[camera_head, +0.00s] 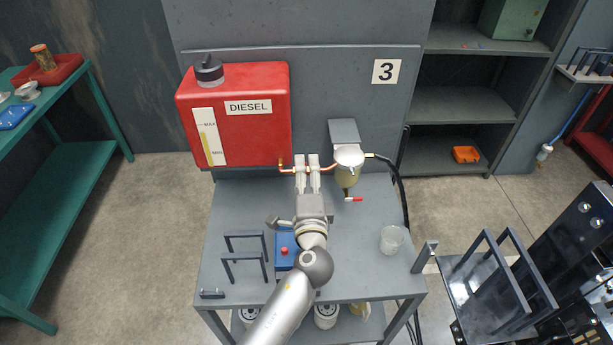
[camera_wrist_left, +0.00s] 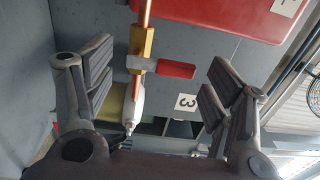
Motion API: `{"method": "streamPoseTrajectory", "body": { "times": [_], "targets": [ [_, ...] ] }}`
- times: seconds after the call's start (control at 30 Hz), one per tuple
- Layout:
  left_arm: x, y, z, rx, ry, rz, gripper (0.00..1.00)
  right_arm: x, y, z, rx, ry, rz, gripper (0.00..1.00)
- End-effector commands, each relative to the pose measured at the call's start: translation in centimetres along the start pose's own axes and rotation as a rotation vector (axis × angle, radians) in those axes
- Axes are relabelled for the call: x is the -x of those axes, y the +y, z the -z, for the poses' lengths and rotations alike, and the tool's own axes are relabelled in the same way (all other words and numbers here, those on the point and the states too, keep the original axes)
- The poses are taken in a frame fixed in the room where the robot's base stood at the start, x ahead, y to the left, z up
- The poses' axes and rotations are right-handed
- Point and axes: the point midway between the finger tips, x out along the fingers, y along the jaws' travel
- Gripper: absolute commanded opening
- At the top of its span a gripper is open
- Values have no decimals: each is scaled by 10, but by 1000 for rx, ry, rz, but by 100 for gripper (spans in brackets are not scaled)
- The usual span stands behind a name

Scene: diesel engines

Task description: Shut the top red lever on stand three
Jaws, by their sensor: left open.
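Stand three shows a red diesel tank (camera_head: 235,115) with a copper pipe (camera_head: 326,168) running to a filter bowl (camera_head: 348,165). My left gripper (camera_head: 307,160) is at the pipe just under the tank, hiding part of it and the top lever in the head view. In the left wrist view, the top red lever (camera_wrist_left: 175,68) sticks out crosswise from the copper pipe (camera_wrist_left: 145,15) beside a brass valve (camera_wrist_left: 141,42). The open fingers of my left gripper (camera_wrist_left: 160,68) stand on either side of it, apart from it. My right gripper is not seen.
A lower red lever (camera_head: 354,199) sits under the filter bowl. The grey table (camera_head: 350,255) carries a clear beaker (camera_head: 392,239), a blue box (camera_head: 286,242) and dark upright bars (camera_head: 246,255). A black hose (camera_head: 399,190) hangs to the right of the filter.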

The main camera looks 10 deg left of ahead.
Motion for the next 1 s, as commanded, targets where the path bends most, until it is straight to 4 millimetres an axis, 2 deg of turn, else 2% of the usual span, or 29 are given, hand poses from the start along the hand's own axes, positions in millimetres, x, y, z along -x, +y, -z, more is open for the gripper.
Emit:
{"method": "streamPoseTrajectory", "body": {
  "times": [0.17,0.4,0.6,0.8,1.0],
  "targets": [
    [20,2,0,0,1,-3,77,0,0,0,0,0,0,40],
    [69,2,0,-1,2,-4,77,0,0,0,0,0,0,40],
    [103,1,0,-1,2,-2,77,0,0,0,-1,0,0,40],
    [118,1,0,0,0,-1,77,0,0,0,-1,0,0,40],
    [119,0,0,0,1,0,77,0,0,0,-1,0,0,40]
  ]
}}
